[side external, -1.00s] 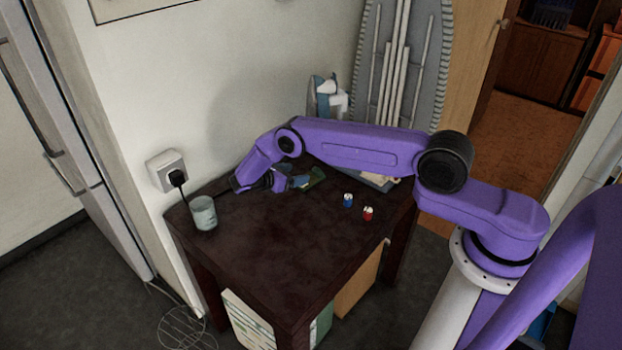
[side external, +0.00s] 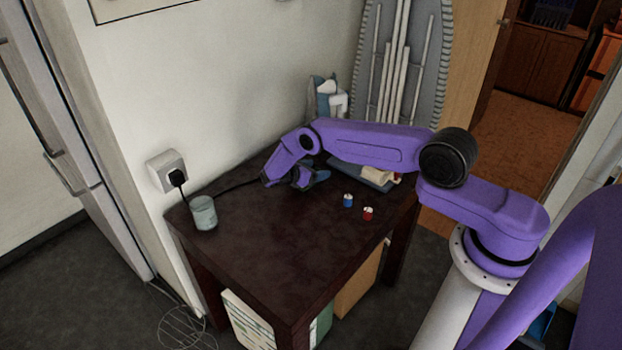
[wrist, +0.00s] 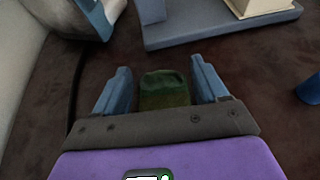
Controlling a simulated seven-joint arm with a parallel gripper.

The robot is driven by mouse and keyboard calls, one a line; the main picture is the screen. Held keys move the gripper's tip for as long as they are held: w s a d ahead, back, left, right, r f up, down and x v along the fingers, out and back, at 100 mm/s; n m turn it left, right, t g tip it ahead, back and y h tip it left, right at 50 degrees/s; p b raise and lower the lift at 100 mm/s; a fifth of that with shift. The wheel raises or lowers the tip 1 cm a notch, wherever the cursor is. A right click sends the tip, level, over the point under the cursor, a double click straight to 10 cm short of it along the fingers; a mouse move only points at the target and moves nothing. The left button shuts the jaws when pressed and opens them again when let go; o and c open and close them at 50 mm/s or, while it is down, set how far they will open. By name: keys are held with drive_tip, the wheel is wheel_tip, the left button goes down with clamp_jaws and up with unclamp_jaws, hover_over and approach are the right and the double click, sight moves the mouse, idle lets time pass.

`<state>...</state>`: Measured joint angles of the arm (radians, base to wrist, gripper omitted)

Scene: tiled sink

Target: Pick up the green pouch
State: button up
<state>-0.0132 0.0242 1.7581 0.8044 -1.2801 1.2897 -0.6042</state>
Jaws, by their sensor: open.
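The green pouch (wrist: 165,90) shows in the wrist view as a dark green, rounded shape on the dark brown table. It lies between the two blue fingers of my gripper (wrist: 160,70), with a gap on each side. The gripper is open; its jaw body covers the near end of the pouch. In the side external view my gripper (side external: 316,179) is low over the back part of the table, and the pouch cannot be made out there.
A grey-blue flat base (side external: 365,174) with a cream object on it lies beyond the gripper. A blue can (side external: 348,200) and a red can (side external: 368,213) stand to the right. A glass cup (side external: 203,213) stands at the left edge. The table's front is clear.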

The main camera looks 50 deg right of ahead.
drive_tip(key=c, duration=1.1)
drive_tip(key=shift+r, duration=0.1)
drive_tip(key=shift+c, duration=0.2)
